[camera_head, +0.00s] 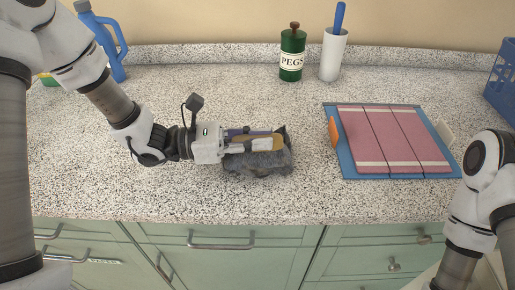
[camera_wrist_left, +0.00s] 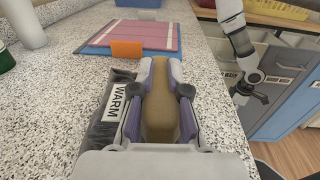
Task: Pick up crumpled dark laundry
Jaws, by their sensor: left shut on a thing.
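A crumpled dark grey bundle of laundry (camera_head: 258,163) lies on the speckled counter, under and beside my left gripper (camera_head: 278,141). In the left wrist view a dark thing (camera_wrist_left: 97,134) with a white WARM label lies left of the fingers; it seems to be the same bundle. My left gripper (camera_wrist_left: 161,66) is shut on a long, rounded tan object (camera_wrist_left: 160,115) between its pads. I cannot tell how that object relates to the bundle, as the fingers hide part of both. My right gripper (camera_wrist_left: 247,88) shows small in the left wrist view, away from the laundry; its fingers are unclear.
A pink and blue folding board (camera_head: 395,140) with an orange piece (camera_head: 334,133) lies to the right. A green PEGS tin (camera_head: 292,55) and a white cup (camera_head: 332,55) stand at the back. A blue jug (camera_head: 113,45) is back left, a blue basket (camera_head: 502,82) far right.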

